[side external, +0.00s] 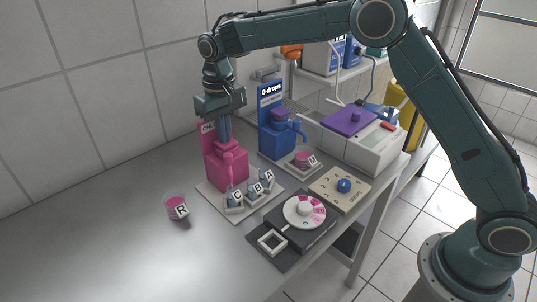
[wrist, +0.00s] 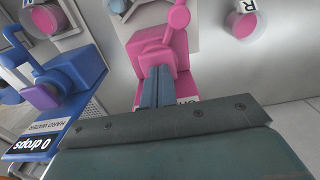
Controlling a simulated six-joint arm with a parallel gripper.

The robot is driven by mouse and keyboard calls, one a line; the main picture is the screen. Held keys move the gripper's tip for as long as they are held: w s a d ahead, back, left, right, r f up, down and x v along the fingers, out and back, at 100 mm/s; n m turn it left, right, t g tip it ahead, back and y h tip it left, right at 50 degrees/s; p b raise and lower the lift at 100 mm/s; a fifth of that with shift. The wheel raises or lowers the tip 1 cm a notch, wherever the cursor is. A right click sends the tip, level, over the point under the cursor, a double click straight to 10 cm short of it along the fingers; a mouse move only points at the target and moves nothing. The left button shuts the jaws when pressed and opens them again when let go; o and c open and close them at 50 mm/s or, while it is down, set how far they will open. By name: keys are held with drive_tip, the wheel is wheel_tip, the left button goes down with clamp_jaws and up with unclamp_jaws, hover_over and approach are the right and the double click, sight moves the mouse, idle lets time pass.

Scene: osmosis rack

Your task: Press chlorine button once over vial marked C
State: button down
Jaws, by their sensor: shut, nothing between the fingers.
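The pink dispenser (side external: 226,172) stands at the back of a white tray (side external: 211,198); its label is mostly hidden. My gripper (side external: 225,139) points down with shut, empty fingers at the top of this dispenser. In the wrist view the shut fingertips (wrist: 158,70) overlap the pink body (wrist: 150,50); whether they touch or press it I cannot tell. The vial marked C (side external: 236,199) stands on the tray in front, near the dispenser's spout arm (side external: 229,161). Vials B (side external: 255,190) and A (side external: 267,180) stand to its right.
A blue dispenser (side external: 275,130) labelled hard water, reading 0 drops (wrist: 27,148), stands right of the pink one. A pink vial marked R (side external: 176,207) stands at left. A dial device (side external: 304,211), a blue-knob panel (side external: 341,187) and a purple-topped machine (side external: 350,121) are at right.

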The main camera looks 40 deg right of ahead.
drive_tip(key=shift+f, duration=0.2)
wheel_tip(320, 180, up, 14)
drive_tip(key=shift+r, duration=0.2)
idle(0.4)
idle(0.7)
